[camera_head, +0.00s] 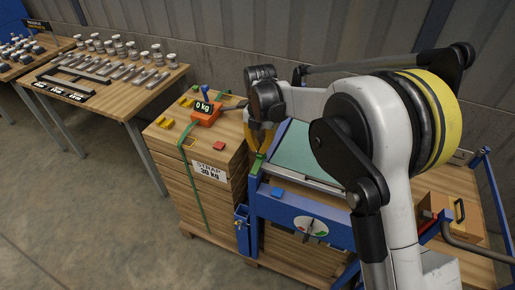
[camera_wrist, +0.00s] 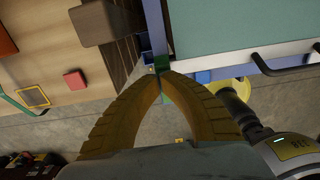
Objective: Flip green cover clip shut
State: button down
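The green cover clip (camera_head: 257,166) sits at the left end of the blue frame beside the teal panel (camera_head: 305,152). In the wrist view the green clip (camera_wrist: 162,62) shows as a small block just past my fingertips. My gripper (camera_head: 259,150) points down over it, its yellow-brown fingers partly hidden by the wrist. In the wrist view my gripper (camera_wrist: 163,75) has its curved fingers meeting at the tips, right at the clip. The tips look shut and seem to touch or nearly touch the clip. Whether the clip is up or down is not clear.
A wooden stack (camera_head: 205,180) with an orange scale (camera_head: 206,114), a red block (camera_head: 219,145) and a green strap stands to the left. A blue block (camera_head: 277,192) and a dial (camera_head: 312,226) are on the blue frame's front. A wooden table (camera_head: 125,108) holds insulators farther left.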

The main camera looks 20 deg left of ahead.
jog(key=shift+w+f, duration=0.25)
jog(key=shift+f, duration=0.1)
jog(key=shift+w+f, duration=0.15)
jog(key=shift+f, duration=0.05)
dwell(0.4)
